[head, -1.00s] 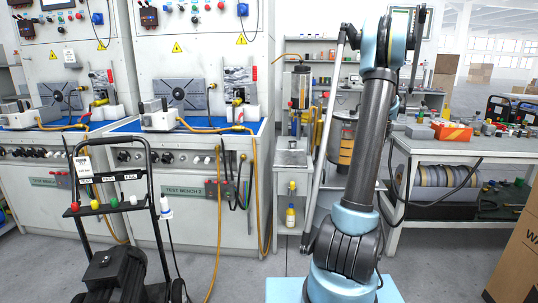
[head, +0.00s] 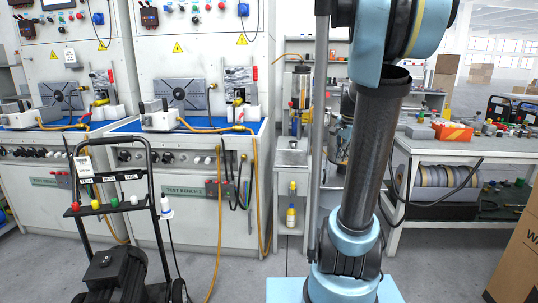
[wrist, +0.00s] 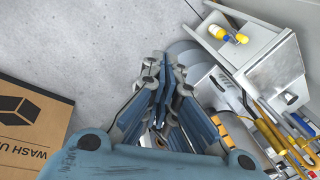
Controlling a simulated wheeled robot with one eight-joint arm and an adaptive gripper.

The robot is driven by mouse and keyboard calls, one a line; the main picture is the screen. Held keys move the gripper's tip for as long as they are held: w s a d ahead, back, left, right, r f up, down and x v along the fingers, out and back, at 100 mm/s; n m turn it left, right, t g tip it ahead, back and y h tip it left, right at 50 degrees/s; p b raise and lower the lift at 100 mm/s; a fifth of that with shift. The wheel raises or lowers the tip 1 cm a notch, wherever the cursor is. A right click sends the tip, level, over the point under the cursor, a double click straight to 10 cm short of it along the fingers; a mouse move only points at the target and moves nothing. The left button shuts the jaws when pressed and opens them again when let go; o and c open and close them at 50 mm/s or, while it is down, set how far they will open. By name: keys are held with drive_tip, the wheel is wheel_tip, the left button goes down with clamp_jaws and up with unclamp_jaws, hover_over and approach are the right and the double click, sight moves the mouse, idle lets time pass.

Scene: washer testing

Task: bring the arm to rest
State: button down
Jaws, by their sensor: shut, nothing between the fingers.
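My arm (head: 375,150), light blue and dark grey, rises from its blue base at the centre right of the head view. Its upper joint (head: 410,25) is large and near the top edge, and the links beyond it run partly out of the picture. My gripper is not clearly visible in the head view.
Two test benches (head: 190,190) stand at left, with a black trolley (head: 110,205) before them. A workbench (head: 445,150) stands at right. A cardboard box (head: 520,250) is at the right edge and shows in the wrist view (wrist: 30,130). Grey floor lies between.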

drive_tip(key=s+a+f+n, duration=0.3)
drive_tip(key=s+f+n, duration=0.1)
drive_tip(key=s, duration=0.4)
drive_tip(key=s+a+f+n, duration=0.3)
drive_tip(key=s+f+n, duration=0.1)
drive_tip(key=s, duration=0.4)
drive_tip(key=s+a+f+n, duration=0.3)
drive_tip(key=s+f+n, duration=0.1)
drive_tip(key=s, duration=0.4)
drive_tip(key=shift+s+f+n+g, duration=0.15)
drive_tip(key=shift+f+n+g, duration=0.15)
drive_tip(key=shift+n, duration=0.5)
